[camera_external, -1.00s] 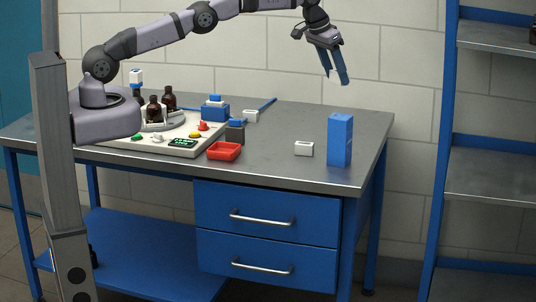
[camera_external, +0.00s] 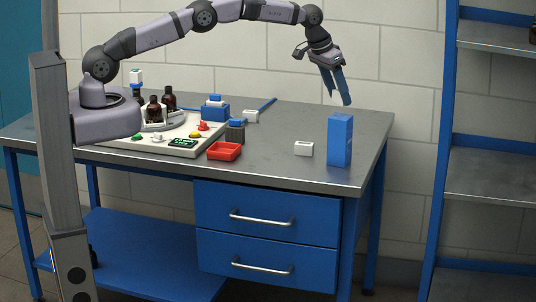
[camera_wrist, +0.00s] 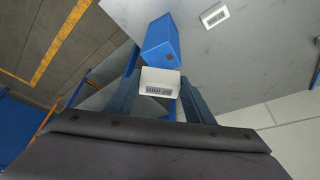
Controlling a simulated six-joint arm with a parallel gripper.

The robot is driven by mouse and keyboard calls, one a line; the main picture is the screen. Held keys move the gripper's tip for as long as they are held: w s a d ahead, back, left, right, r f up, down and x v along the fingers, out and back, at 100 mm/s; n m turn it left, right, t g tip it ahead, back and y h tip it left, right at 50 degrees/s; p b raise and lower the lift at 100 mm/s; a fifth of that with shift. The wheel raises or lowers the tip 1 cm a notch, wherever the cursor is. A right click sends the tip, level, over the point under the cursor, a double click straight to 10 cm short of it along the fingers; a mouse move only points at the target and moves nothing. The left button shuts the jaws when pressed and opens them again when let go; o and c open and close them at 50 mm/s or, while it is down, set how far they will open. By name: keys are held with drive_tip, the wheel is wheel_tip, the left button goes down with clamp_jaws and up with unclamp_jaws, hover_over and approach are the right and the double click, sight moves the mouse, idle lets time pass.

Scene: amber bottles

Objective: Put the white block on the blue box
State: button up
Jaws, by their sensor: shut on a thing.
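My gripper (camera_external: 340,101) is shut on a white block (camera_wrist: 160,80), which sits between the blue fingertips in the wrist view, with a printed label on it. The fingers point down above the tall upright blue box (camera_external: 340,139), with a gap below them in the external view. In the wrist view the blue box (camera_wrist: 161,42) appears just beyond the held block, which seems to cover part of it.
Another white block (camera_external: 304,149) lies left of the blue box, also in the wrist view (camera_wrist: 214,16). A red tray (camera_external: 225,151), a control panel (camera_external: 181,150) and amber bottles (camera_external: 154,109) stand farther left. The table's right edge is near the box.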

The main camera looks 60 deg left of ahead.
sight(336, 102)
drive_tip(key=shift+f+p, duration=0.55)
drive_tip(key=shift+f, duration=1.3)
drive_tip(key=shift+f, duration=0.15)
drive_tip(key=o, duration=1.1)
drive_tip(key=shift+s+r, duration=0.15)
drive_tip(key=shift+r, duration=0.35)
drive_tip(key=b+v, duration=0.3)
drive_tip(key=v, duration=0.8)
drive_tip(key=shift+r+b, duration=0.15)
drive_tip(key=shift+b, duration=0.25)
drive_tip(key=shift+s, duration=0.1)
